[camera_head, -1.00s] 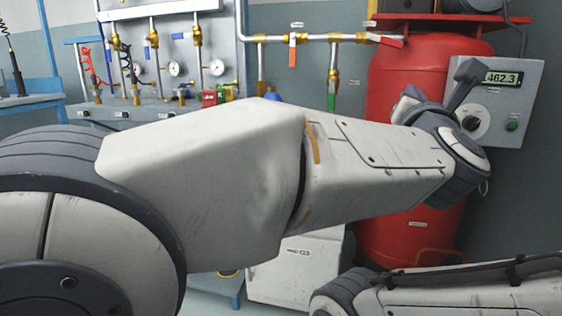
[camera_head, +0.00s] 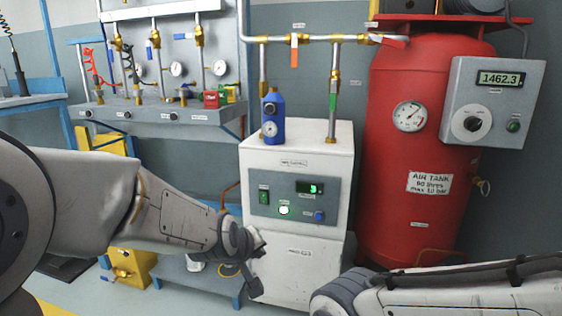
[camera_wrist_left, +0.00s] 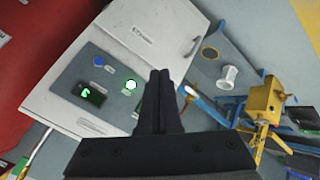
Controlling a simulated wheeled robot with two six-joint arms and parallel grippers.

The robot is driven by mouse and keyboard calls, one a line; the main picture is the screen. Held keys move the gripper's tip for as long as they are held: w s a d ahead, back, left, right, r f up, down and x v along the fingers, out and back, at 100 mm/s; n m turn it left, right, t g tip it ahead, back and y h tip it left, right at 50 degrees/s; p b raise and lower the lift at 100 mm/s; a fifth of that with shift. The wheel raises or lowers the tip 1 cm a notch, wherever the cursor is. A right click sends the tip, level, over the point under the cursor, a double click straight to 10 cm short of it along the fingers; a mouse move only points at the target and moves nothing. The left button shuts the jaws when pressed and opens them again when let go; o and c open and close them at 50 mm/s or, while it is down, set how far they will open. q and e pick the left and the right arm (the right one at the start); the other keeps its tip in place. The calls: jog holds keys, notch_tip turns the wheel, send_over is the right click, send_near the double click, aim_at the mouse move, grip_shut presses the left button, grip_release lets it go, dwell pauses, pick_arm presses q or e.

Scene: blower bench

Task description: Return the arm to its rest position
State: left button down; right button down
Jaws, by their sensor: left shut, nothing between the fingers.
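My left arm comes in from the left in the head view. Its left gripper (camera_head: 254,262) hangs low in front of the lower part of the white cabinet, near that cabinet's left edge. In the left wrist view the fingers of the left gripper (camera_wrist_left: 161,85) are together with nothing between them. I cannot tell from these views whether the gripper is clear of the cabinet by much. My right arm's link shows at the bottom right of the head view, and its gripper is out of frame.
The white cabinet (camera_head: 318,165) has a lit green button and a blue bottle (camera_head: 272,115) on top. A red air tank (camera_head: 385,150) and a grey control box (camera_head: 490,100) stand right. A valve bench (camera_head: 175,115) and yellow equipment (camera_head: 130,268) are left. Floor shows at lower left.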

pick_arm(q)
jog(key=s+a+f+m+g+y, duration=0.1)
jog(key=s+a+f+m+g, duration=0.2)
jog(key=s+a+f, duration=0.35)
jog(key=s+a+f+m+g+y, duration=0.2)
jog(key=s+a+f+m+g, duration=0.15)
jog(key=s+a, duration=0.45)
jog(key=s+d+r+m+g+p, duration=0.1)
jog(key=s+d+r+m+p, duration=0.1)
jog(key=s+d+r+p, duration=0.5)
jog(key=s+d+r+m+g+h+p, duration=0.1)
jog(key=s+d+r+m+p, duration=0.15)
jog(key=r+p, duration=0.4)
jog(key=s+d+r+m+p, duration=0.2)
jog(key=s+d+r+p, duration=0.3)
jog(key=r, duration=0.4)
notch_tip(320, 180, up, 36)
jog(key=p, duration=3.5)
jog(key=shift+d+r, duration=0.15)
jog(key=shift+d, duration=0.05)
jog(key=shift+s, duration=0.15)
